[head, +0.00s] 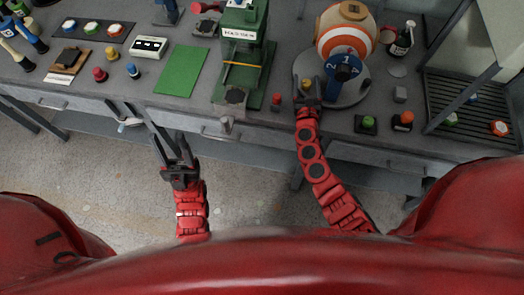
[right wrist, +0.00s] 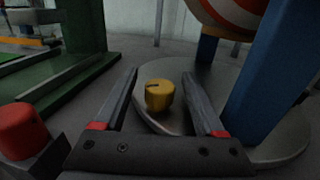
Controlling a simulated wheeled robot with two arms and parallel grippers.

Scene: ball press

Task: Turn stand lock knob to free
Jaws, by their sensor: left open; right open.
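The stand lock knob is a small yellow knob (right wrist: 160,97) with a dark mark on its top, near the edge of the round grey stand base (right wrist: 265,147). It also shows in the head view (head: 306,84), partly hidden by my right gripper (head: 308,82). In the right wrist view my right gripper (right wrist: 160,73) is open, with one finger on each side of the knob and visible gaps between. The stand carries an orange and white striped ball (head: 345,38) behind a blue upright (head: 343,68). My left gripper (head: 168,138) is open and empty in front of the bench.
A green press (head: 243,50) stands left of the stand. A red button (right wrist: 22,130) is close to my right gripper's left side. Green (head: 367,122) and orange (head: 405,119) buttons sit near the bench's front edge. A slatted rack (head: 470,95) is at right.

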